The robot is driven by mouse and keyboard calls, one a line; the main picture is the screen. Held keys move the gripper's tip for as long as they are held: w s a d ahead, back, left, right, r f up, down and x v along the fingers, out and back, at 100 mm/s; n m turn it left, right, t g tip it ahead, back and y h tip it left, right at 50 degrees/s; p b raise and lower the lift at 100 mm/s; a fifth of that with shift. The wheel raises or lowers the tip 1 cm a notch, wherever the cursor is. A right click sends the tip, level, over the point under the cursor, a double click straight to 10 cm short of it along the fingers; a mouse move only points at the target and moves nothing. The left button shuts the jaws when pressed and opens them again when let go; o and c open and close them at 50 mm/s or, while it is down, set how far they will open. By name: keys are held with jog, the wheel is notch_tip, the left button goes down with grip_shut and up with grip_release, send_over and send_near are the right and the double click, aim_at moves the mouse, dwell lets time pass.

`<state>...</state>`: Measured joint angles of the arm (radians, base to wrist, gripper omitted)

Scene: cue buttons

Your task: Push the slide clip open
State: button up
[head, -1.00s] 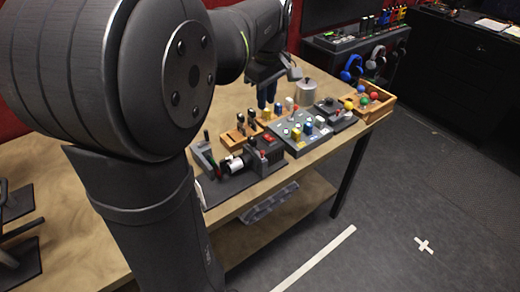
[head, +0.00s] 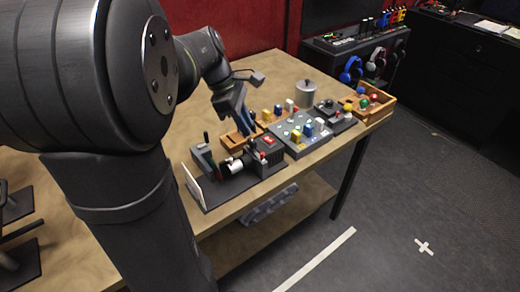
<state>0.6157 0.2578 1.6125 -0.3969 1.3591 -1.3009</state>
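A dark device (head: 218,190) at the table's front left edge carries a white cylinder (head: 235,166), a black upright lever and a dark block with a red part (head: 268,141). I cannot tell which part is the slide clip. My gripper (head: 248,132) points down just above and behind the dark block. It hides part of the wooden lever box (head: 236,143) behind it. Its fingers look close together and blurred, and whether they touch anything is unclear.
A grey panel (head: 300,148) with blue, yellow and white buttons lies right of the device. Further right are a joystick box (head: 336,121) and a wooden tray (head: 388,109) with coloured balls. A metal pot (head: 305,94) stands behind. The table's back left is clear.

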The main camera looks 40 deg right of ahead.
jog(key=x, duration=1)
jog(key=shift+f, duration=0.1)
grip_shut()
